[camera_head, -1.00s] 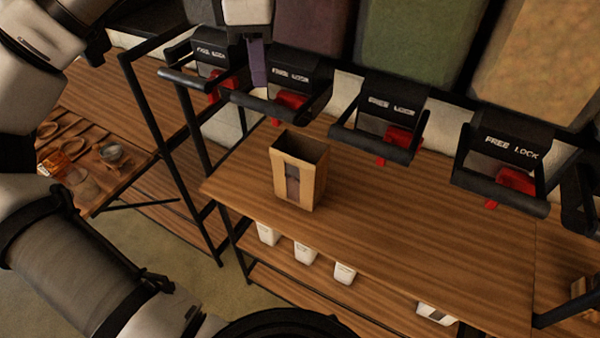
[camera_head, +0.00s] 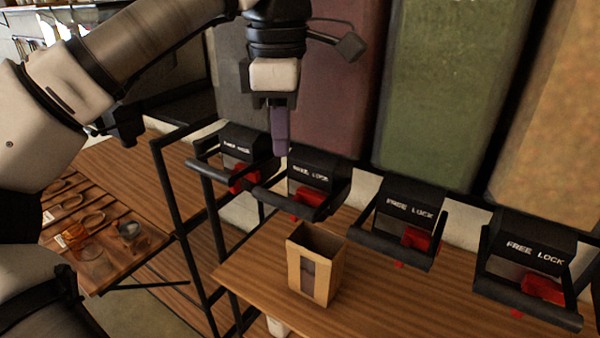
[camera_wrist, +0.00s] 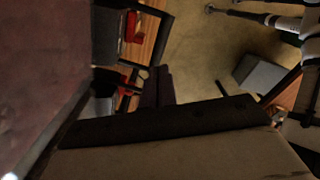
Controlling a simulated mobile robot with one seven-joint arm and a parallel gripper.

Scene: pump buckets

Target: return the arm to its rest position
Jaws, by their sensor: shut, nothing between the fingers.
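My gripper (camera_head: 280,130) hangs pointing down in the head view, in front of the dark red dispenser panel and just above the lock units. Its purple fingers are together with nothing between them. In the wrist view the shut fingers (camera_wrist: 158,88) show near the middle, past the dark gripper body. My white and black arm reaches in from the left and across the top of the head view. The gripper touches nothing that I can make out.
Several black "FREE LOCK" dispensers (camera_head: 400,215) with red levers line the wall under coloured bins (camera_head: 440,85). An open cardboard box (camera_head: 314,268) stands on the wooden table (camera_head: 375,305). A tray with small items (camera_head: 100,245) is at left. The floor (camera_wrist: 215,60) shows in the wrist view.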

